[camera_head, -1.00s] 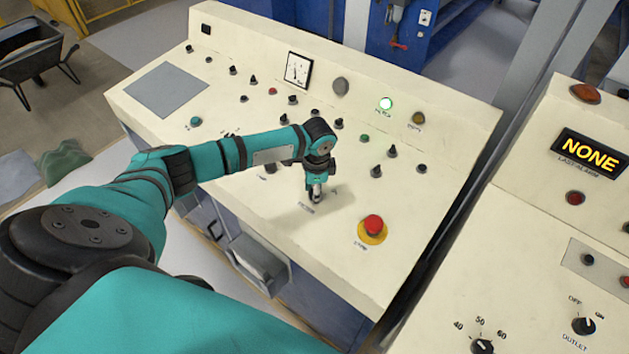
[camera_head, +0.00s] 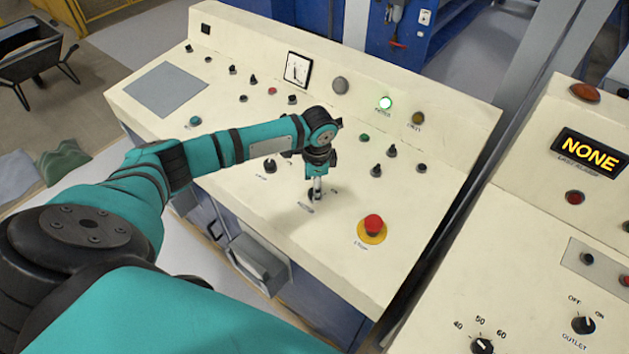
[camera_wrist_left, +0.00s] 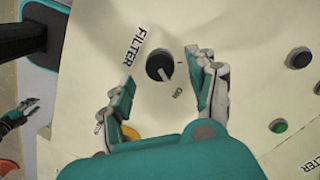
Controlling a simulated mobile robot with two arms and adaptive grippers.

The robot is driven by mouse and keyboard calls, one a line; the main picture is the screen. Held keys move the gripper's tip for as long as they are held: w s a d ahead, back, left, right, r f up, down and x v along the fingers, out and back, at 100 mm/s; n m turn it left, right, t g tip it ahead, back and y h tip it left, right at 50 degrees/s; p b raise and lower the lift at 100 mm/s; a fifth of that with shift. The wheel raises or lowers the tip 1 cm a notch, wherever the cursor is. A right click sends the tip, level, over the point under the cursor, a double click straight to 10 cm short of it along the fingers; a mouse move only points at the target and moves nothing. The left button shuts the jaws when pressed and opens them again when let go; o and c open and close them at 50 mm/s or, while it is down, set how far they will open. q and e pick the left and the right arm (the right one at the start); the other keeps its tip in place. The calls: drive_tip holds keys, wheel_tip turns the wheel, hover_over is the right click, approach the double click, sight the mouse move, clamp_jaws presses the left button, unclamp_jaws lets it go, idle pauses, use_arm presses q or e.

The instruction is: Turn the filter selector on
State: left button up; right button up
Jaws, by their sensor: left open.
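The filter selector (camera_wrist_left: 160,67) is a round black knob with a pale pointer line, beside the printed FILTER label. In the head view the knob (camera_head: 312,194) shows partly beneath my gripper. My left gripper (camera_wrist_left: 168,92) is open, one finger on each side, with the knob near the gap between the tips; no contact is clear. It hangs over the knob in the head view (camera_head: 317,185). My right gripper (camera_wrist_left: 24,110) appears small at the left of the wrist view; its opening is unclear.
A red emergency stop (camera_head: 373,226) on a yellow base is to the right of the gripper. Other knobs (camera_head: 377,170) stand close by. A second sloped console (camera_head: 500,255) with an alarm display reading NONE is at right.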

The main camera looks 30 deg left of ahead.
use_arm(q)
wheel_tip(320, 180, up, 9)
drive_tip(key=shift+s+d, duration=0.15)
drive_tip(key=shift+d, duration=0.15)
idle(0.4)
